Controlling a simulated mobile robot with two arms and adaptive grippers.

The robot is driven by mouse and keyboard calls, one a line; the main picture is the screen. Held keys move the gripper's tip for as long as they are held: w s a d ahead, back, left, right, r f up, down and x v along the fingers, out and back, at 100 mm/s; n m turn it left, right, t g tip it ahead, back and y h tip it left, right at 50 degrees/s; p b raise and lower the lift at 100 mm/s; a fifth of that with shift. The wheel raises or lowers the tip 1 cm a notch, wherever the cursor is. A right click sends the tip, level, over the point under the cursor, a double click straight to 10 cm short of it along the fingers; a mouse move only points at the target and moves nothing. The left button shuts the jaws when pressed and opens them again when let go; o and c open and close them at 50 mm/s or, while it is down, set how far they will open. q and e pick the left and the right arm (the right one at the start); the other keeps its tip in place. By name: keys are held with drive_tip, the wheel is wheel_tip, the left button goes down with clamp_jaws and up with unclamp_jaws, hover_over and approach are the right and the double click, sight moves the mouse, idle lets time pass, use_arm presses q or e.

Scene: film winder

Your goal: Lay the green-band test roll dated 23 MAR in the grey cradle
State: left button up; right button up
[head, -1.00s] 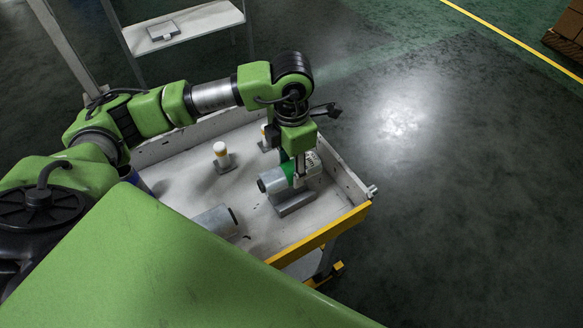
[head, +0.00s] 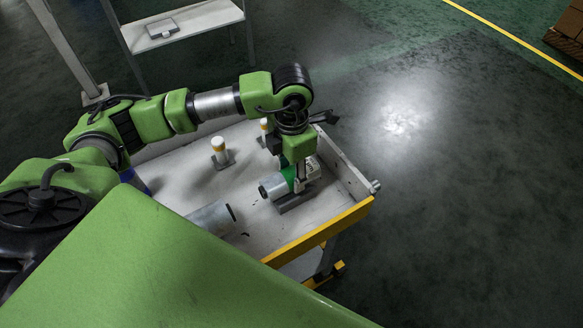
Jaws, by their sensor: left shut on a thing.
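A grey roll with a green band (head: 271,187) is at the right end of the cart's tray in the head view. My left gripper (head: 300,184) points down and is shut on it. The grey cradle (head: 296,203) is directly under the roll. The roll is in or just above the cradle; I cannot tell if it touches. A white printed label shows by the gripper, but its date is too small to read. My right gripper is not in view.
Another grey roll (head: 212,217) lies on the tray to the left. Two white posts with orange bands, a nearer one (head: 220,151) and a farther one (head: 264,130), stand behind. The tray (head: 262,232) has a raised right wall and a yellow front edge (head: 318,234). A blue object (head: 131,178) is partly hidden.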

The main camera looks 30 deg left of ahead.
use_arm(q)
drive_tip(key=shift+f+b, duration=0.3)
drive_tip(key=shift+f, duration=0.7)
drive_tip(key=shift+w+d+b, duration=0.1)
drive_tip(key=shift+w+b, duration=0.1)
drive_tip(key=shift+b, duration=0.1)
drive_tip(key=shift+f+b, duration=0.55)
drive_tip(key=shift+f, duration=0.05)
drive_tip(key=o, duration=1.4)
drive_tip(key=shift+s, duration=0.1)
drive_tip(key=shift+r, duration=0.1)
drive_tip(key=shift+r, duration=0.3)
wheel_tip(320, 180, up, 11)
drive_tip(key=shift+r, duration=0.15)
